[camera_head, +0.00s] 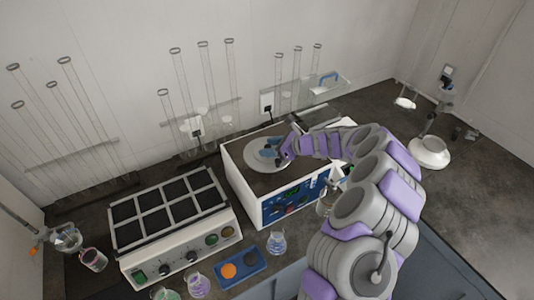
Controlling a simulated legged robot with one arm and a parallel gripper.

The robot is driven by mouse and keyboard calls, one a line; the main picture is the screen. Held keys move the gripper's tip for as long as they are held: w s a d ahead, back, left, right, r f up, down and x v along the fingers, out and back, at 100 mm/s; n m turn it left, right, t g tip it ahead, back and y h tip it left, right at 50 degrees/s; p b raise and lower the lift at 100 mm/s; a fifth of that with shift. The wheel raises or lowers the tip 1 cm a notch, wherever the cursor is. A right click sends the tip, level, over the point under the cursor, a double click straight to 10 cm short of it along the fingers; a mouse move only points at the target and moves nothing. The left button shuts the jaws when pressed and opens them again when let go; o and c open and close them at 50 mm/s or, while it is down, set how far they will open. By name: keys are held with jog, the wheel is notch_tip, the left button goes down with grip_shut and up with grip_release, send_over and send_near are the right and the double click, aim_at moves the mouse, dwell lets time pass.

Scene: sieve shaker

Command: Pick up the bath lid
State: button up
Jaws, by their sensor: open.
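The bath lid, seemingly the round whitish disc (256,161), lies on the brown top of a white box-shaped bath (240,172) with a blue control panel. Something blue shows at the middle of the disc, perhaps its handle. My gripper (274,150) is over the right part of the disc, its fingers close to the blue part. The fingers are small and dark here, and I cannot tell whether they touch it. My gripper is open. My wrist hides the disc's right edge, and my arm comes in from the lower right.
A white hot plate unit (180,250) with several dark squares stands left of the bath. A flask (276,243) and a blue tray (240,266) are in front. Glass tubes (180,80) line the back wall. A white round dish (429,152) stands right. The right bench is mostly clear.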

jog(key=shift+c, duration=0.4)
jog(key=shift+d, duration=0.15)
grip_shut()
jog(key=shift+r, duration=0.2)
